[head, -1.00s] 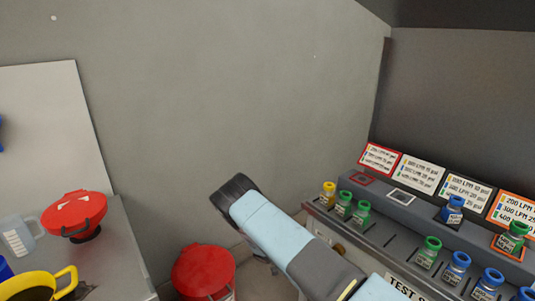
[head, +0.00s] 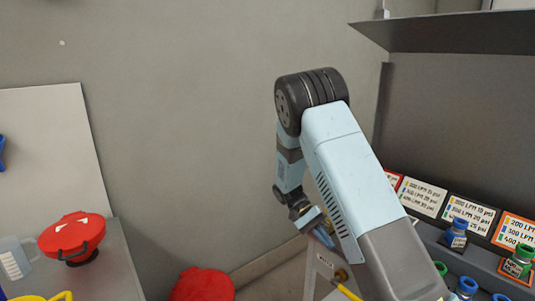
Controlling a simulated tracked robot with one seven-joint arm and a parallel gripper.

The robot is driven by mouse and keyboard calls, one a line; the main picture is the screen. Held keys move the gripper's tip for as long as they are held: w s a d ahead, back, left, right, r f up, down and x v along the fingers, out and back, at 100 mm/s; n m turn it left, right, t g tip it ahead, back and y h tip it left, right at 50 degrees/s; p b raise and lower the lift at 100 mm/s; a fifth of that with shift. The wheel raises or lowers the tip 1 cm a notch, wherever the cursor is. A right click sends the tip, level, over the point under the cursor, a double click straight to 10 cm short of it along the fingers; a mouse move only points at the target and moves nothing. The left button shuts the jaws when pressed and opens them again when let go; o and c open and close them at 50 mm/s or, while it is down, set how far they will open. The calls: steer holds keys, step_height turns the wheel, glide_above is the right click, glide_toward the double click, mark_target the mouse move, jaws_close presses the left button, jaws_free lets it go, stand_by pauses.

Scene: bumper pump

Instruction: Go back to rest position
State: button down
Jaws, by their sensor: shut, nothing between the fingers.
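My arm rises in the middle of the head view, with its light blue upper link going up to a black elbow joint. Beyond the elbow the forearm hangs down. My gripper (head: 324,238) is at its lower end, small and partly hidden behind the upper link. It is shut and holds nothing. It hangs in front of the lower wall, left of the test bench (head: 428,233).
Bottles with blue and green caps (head: 457,232) and flow-rate cards (head: 425,197) stand on the bench at right. A red lidded container (head: 72,236) and a clear jug (head: 14,262) sit on the left table (head: 118,262). A red bin (head: 203,284) is low at centre.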

steer(key=s+d+r+t+y, duration=0.1)
steer(key=s+r+t+y, duration=0.15)
steer(key=r, duration=0.45)
steer(key=s+d+r+n+t+y, duration=0.1)
steer(key=s+d+r+t, duration=0.1)
steer(key=s+r, duration=0.3)
steer(key=s+d+r+t+y, duration=0.1)
steer(key=s+r+t+y, duration=0.1)
steer(key=r, duration=0.6)
steer(key=s+r+t+y, duration=0.1)
steer(key=s+r+t, duration=0.2)
steer(key=s, duration=0.5)
steer(key=s+r+n+t+y, duration=0.1)
steer(key=s+r+t, duration=0.3)
steer(key=s+r, duration=0.2)
steer(key=shift+s+d, duration=0.45)
steer(key=shift+s, duration=0.8)
steer(key=shift+r, duration=0.1)
